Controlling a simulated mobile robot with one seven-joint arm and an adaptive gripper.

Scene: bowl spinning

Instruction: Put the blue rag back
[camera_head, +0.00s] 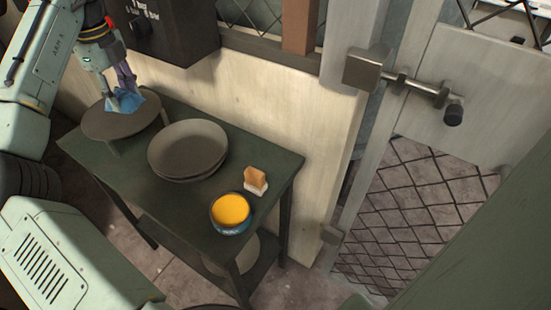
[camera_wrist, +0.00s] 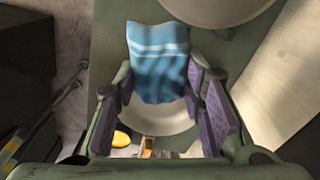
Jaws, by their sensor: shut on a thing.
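The blue rag (camera_head: 122,103) hangs from my gripper (camera_head: 124,88) at the left end of the dark green table (camera_head: 215,262). In the head view it is just over or touching a round grey disc-topped stand (camera_head: 105,124); I cannot tell which. In the wrist view the rag (camera_wrist: 160,65) shows pale stripes and lies between the purple fingers of my gripper (camera_wrist: 160,82). My gripper is shut on the rag. The rag partly covers the bowl behind it in the wrist view.
A wide grey bowl (camera_head: 187,148) stands mid-table. A pale wall panel (camera_head: 290,110) rises behind the table, and a mesh gate (camera_head: 415,210) is to the right.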

